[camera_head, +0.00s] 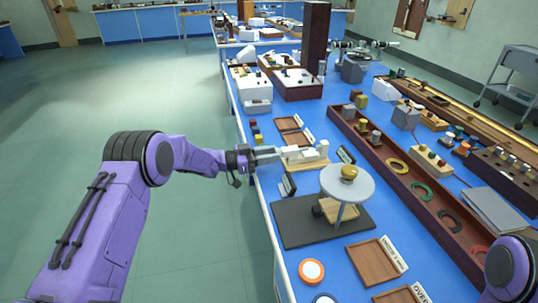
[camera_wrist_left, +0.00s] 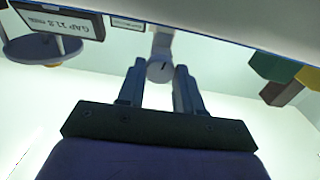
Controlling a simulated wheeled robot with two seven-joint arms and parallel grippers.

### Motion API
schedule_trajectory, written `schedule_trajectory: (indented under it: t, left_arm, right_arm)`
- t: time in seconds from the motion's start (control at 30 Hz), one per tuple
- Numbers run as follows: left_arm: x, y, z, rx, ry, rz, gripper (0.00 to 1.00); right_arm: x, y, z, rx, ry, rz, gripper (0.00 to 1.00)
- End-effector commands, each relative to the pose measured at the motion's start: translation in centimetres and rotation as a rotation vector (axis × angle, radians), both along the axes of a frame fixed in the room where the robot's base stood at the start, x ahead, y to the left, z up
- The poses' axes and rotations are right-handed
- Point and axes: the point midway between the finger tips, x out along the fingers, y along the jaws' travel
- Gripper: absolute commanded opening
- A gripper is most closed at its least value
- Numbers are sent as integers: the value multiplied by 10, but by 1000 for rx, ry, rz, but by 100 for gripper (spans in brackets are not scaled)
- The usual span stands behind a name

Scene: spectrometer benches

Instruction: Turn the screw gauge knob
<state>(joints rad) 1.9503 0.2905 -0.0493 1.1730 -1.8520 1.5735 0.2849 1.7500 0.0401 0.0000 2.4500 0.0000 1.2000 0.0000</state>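The screw gauge (camera_head: 306,155) is a pale grey-white device on a light wooden base near the left edge of the blue bench. Its round grey knob (camera_wrist_left: 160,69), with a short dark mark on its end face, shows in the left wrist view. My left gripper (camera_head: 266,154) reaches in from the left at the gauge's near end. In the left wrist view its two fingers (camera_wrist_left: 160,78) are apart, one on each side of the knob, with a narrow gap visible on both sides. How deep the knob sits between them is unclear. My right gripper is out of view.
A round grey-topped stand (camera_head: 347,184) on a dark mat (camera_head: 292,222) is just in front of the gauge. Wooden trays (camera_head: 287,124) lie behind it. Open floor lies left of the bench.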

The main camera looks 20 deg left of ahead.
Motion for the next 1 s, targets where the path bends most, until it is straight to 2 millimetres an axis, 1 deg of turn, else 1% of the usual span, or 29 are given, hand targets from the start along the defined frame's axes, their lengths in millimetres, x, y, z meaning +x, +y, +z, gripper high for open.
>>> schedule_trajectory:
  t: [0.37, 1.0]
  left_arm:
    - [0, 0, 1, -30, 43, 0, 5]
    - [0, 0, 1, -271, 404, 1, 5]
  right_arm:
    - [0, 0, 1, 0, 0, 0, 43]
    - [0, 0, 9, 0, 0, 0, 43]
